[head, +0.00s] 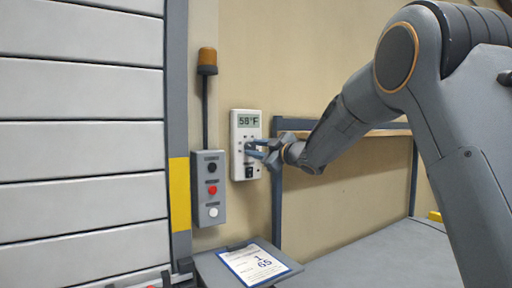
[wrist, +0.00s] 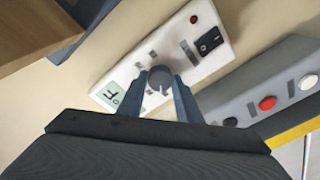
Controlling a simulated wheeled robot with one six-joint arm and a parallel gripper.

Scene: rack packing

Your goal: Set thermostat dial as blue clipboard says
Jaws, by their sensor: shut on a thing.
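The thermostat (head: 238,165) is a white box on the wall, with a display (head: 248,121) that reads 58°F in the head view. It also shows tilted in the wrist view (wrist: 128,72). Its round grey dial (wrist: 160,77) sits between my fingertips. My gripper (head: 258,150) is shut on the dial, with a finger on either side in the wrist view (wrist: 162,88). The blue clipboard (head: 285,269) lies on a grey shelf below, with a white sheet (head: 250,262) showing a large 1 and 65. Its smaller print is too small to read.
A grey control box (head: 208,188) with black, red and white buttons is left of the thermostat, under an amber lamp (head: 207,61). The thermostat has a black rocker switch (wrist: 209,41). A wooden shelf (head: 390,132) is at right.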

